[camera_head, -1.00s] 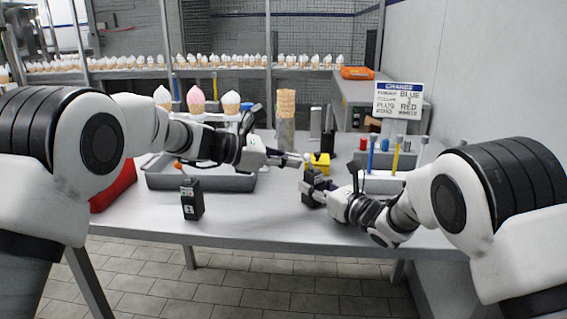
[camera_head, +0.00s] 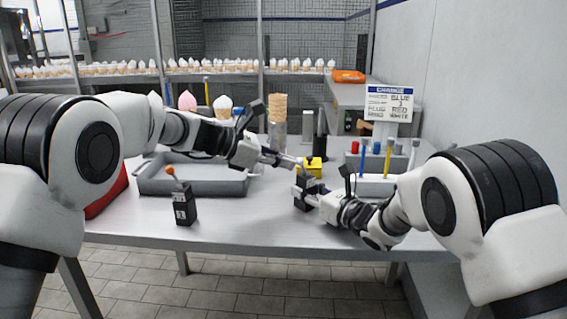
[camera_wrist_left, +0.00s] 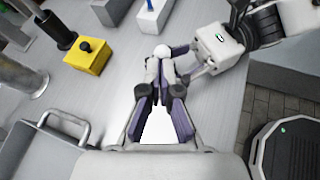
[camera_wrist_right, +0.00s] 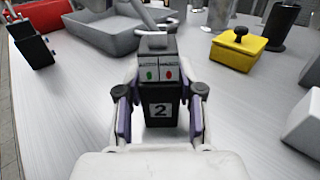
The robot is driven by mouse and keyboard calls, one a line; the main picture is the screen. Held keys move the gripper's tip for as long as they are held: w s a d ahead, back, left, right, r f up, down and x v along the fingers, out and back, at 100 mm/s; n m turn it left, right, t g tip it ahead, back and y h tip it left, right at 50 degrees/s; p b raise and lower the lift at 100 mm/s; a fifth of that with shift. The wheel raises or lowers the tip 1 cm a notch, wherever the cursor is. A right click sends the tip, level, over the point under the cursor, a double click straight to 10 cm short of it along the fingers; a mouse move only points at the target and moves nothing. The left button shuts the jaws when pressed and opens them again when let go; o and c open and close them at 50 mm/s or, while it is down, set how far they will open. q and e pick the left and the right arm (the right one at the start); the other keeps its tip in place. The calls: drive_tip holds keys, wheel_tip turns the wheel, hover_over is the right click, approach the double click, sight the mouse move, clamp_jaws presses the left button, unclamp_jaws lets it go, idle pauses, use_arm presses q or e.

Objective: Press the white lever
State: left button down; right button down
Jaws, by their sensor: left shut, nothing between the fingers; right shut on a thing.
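A black box marked 2 (camera_wrist_right: 160,105) stands between the fingers of my right gripper (camera_wrist_right: 160,118), which is shut on it. The box also shows in the head view (camera_head: 303,192). It has a green and a red dot on its upper face. A white ball knob, the tip of the white lever (camera_wrist_left: 161,51), shows in the left wrist view right at the fingertips of my left gripper (camera_wrist_left: 158,66). In the head view my left gripper (camera_head: 294,163) reaches in above the box. It is shut with nothing between its fingers. I cannot tell whether it touches the knob.
A second black box (camera_head: 184,205) with an orange-knobbed lever stands at the left front. A yellow box (camera_wrist_left: 88,55) with a black knob is close behind the held box. A grey tray (camera_head: 200,188) lies at left; a sign (camera_head: 390,103) stands at right.

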use_arm(q)
drive_tip(key=shift+d+r, duration=0.1)
drive_tip(key=shift+g+y, duration=0.4)
drive_tip(key=shift+y, duration=0.2)
drive_tip(key=shift+w+d+r, duration=0.6)
drive_tip(key=shift+w+d, duration=0.2)
drive_tip(key=shift+w, duration=0.1)
drive_tip(key=shift+w+d+r, duration=0.6)
drive_tip(key=shift+w+d, duration=0.2)
drive_tip(key=shift+w, duration=0.05)
drive_tip(key=shift+r, duration=0.8)
drive_tip(key=shift+a, duration=0.1)
